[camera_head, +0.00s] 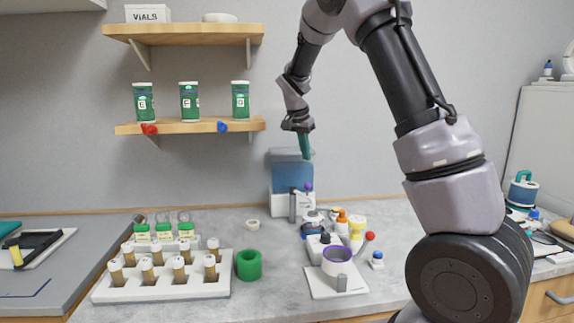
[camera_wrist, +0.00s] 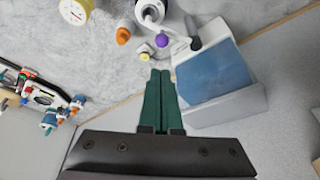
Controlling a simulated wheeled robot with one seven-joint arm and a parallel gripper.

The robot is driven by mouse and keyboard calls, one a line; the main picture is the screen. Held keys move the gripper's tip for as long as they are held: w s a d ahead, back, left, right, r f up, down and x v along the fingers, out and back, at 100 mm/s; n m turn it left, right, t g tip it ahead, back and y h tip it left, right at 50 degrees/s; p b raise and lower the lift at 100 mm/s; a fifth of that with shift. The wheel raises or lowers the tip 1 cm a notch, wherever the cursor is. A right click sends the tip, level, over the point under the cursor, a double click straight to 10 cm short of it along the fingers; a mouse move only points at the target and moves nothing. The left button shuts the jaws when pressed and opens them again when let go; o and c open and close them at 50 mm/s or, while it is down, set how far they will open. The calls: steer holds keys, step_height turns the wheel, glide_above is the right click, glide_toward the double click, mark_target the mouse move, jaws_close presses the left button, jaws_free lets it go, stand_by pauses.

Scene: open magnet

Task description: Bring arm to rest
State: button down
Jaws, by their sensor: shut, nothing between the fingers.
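My arm is raised on the right of the head view and bends over at the top. My gripper (camera_head: 306,152) hangs above the back of the counter, clear of it, with its green fingers pointing down. In the wrist view the two green fingers (camera_wrist: 159,75) lie side by side, shut, with nothing between them. A blue and grey device (camera_head: 292,178) stands below and behind the gripper, and its blue face fills the right of the wrist view (camera_wrist: 213,72).
The counter (camera_head: 210,265) holds a white rack (camera_head: 160,288) of capped vials, a green cup (camera_head: 249,265), and a purple-rimmed container (camera_head: 337,261). Small bottles cluster below the gripper. Two wooden shelves (camera_head: 185,33) hang on the left wall; the lower one (camera_head: 190,127) bears three green canisters.

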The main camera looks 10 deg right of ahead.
steer(key=s+d+r+n+t+y, duration=0.1)
steer(key=s+d+r+y, duration=0.15)
steer(key=s+r, duration=0.45)
steer(key=s+d+r+n+y, duration=0.1)
steer(key=s+d+r, duration=0.25)
steer(key=s, duration=0.65)
steer(key=s+r+n+t, duration=0.1)
steer(key=s, duration=0.8)
steer(key=s+a+r+n+t+y, duration=0.1)
steer(key=s+t, duration=0.1)
steer(key=s, duration=0.6)
steer(key=shift+s+a+n, duration=0.25)
steer(key=shift+s+n, duration=0.1)
steer(key=shift+n, duration=0.05)
